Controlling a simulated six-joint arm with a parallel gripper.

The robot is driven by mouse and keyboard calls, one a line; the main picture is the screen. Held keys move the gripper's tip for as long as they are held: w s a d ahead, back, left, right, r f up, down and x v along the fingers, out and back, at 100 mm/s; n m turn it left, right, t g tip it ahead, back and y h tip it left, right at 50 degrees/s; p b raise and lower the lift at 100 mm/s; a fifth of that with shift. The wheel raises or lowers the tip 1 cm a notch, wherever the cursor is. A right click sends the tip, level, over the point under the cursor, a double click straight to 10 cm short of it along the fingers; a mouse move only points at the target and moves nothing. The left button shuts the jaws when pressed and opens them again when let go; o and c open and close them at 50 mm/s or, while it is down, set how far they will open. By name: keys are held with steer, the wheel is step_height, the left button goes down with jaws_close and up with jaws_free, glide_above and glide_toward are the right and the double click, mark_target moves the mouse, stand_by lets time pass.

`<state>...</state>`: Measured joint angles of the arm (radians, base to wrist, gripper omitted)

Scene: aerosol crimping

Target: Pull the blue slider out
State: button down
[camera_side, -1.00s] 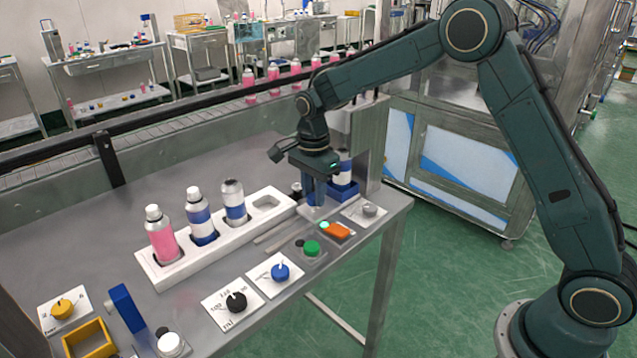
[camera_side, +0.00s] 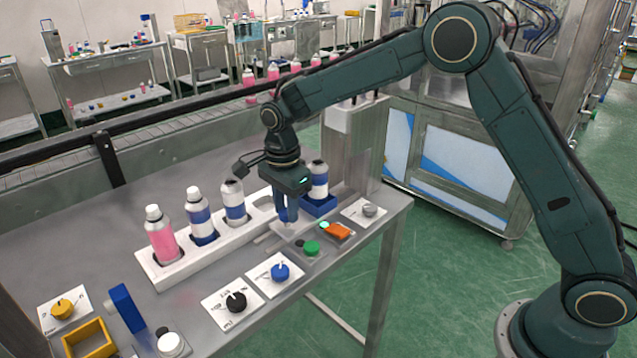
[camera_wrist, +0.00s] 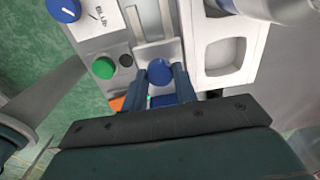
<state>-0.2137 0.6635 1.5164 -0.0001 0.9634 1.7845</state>
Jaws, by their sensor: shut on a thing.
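The blue slider (camera_side: 322,208) is a blue block-like holder with a white and blue can (camera_side: 317,181) standing upright in it. My gripper (camera_side: 288,217) points down just left of the holder. In the wrist view its fingers (camera_wrist: 160,82) are shut around the slider's round blue knob (camera_wrist: 159,70). Pale guide rails (camera_side: 268,238) run left from the gripper along the table. In the side view the fingers hide the knob, and part of the holder is behind the gripper.
A white rack (camera_side: 161,276) with several cans stands behind the rails; its right-hand slot (camera_wrist: 225,55) is empty. A green button (camera_side: 312,248), an orange switch (camera_side: 337,231) and a blue dial (camera_side: 280,271) sit in front. A grey column (camera_side: 347,150) stands behind the holder.

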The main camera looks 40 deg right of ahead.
steer(key=shift+a, duration=2.35)
steer(key=c, duration=1.1)
jaws_free()
steer(key=shift+r, duration=0.2)
steer(key=shift+r, duration=0.2)
step_height(320, 180, up, 13)
